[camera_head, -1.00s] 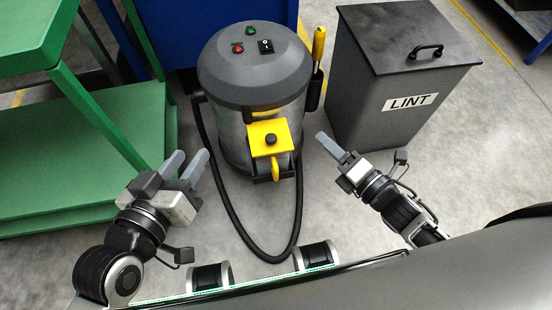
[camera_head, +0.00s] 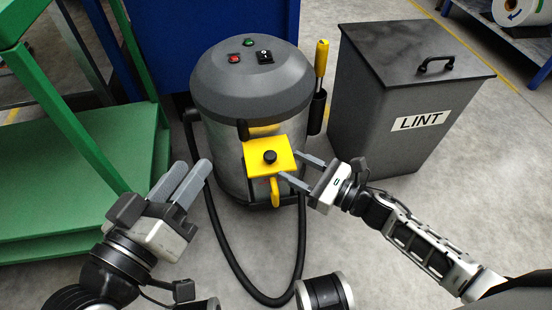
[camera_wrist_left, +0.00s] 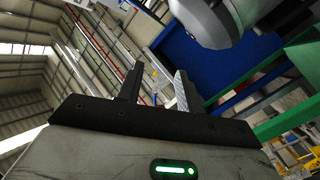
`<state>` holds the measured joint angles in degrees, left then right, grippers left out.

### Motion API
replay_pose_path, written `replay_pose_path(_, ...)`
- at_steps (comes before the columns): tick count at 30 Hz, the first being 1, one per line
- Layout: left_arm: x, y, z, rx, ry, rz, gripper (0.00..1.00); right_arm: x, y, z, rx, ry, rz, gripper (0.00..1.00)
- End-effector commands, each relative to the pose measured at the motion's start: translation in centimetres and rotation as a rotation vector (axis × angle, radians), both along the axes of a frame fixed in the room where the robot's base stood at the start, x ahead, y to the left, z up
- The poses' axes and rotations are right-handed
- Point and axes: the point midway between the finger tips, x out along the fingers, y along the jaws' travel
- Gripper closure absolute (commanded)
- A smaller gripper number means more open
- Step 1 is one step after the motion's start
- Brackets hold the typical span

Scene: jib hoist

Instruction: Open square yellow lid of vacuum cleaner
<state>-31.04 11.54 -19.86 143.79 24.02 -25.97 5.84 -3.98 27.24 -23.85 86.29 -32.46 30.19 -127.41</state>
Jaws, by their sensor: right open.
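The vacuum cleaner (camera_head: 252,85) stands upright, with a dark grey top and a metal drum. The square yellow lid (camera_head: 284,147) is on its front and appears closed, with a black knob (camera_head: 269,157) on it. A yellow latch (camera_head: 275,191) hangs below the lid. My right gripper (camera_head: 305,170) is open at the lid's right side, its fingers pointing left toward it. I cannot tell whether they touch it. My left gripper (camera_head: 191,167) is empty, left of the drum and apart from it. Its fingers stand apart in the left wrist view (camera_wrist_left: 157,87).
A black hose (camera_head: 225,250) loops on the floor in front of the cleaner. A yellow-handled tool (camera_head: 321,58) stands in a holder at its right. A grey LINT bin (camera_head: 380,120) is at the right. A green rack (camera_head: 60,215) is at the left, a blue panel (camera_head: 165,40) behind.

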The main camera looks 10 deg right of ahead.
Motion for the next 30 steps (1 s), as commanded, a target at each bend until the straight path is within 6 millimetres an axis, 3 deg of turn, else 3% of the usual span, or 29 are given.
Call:
replay_pose_path(9,1.1,0.3,1.4,0.040,-0.144,0.020,0.64,3.6,3.5,-0.1,0.002,-0.001,-0.001,0.50)
replay_pose_path(21,1.2,0.4,2.0,0.045,-0.177,0.028,0.64,4.1,4.1,0.0,0.001,0.001,-0.001,0.50)
replay_pose_path(22,1.2,0.4,2.0,0.045,-0.177,0.028,0.64,4.1,4.1,0.0,0.001,0.001,-0.001,0.53)
replay_pose_path(27,1.3,0.4,2.0,0.046,-0.179,0.026,0.64,4.1,4.1,0.0,0.001,0.001,-0.001,1.00)
replay_pose_path(30,1.3,0.4,2.1,0.046,-0.178,0.025,0.64,4.1,4.1,0.0,0.001,0.001,-0.001,1.00)
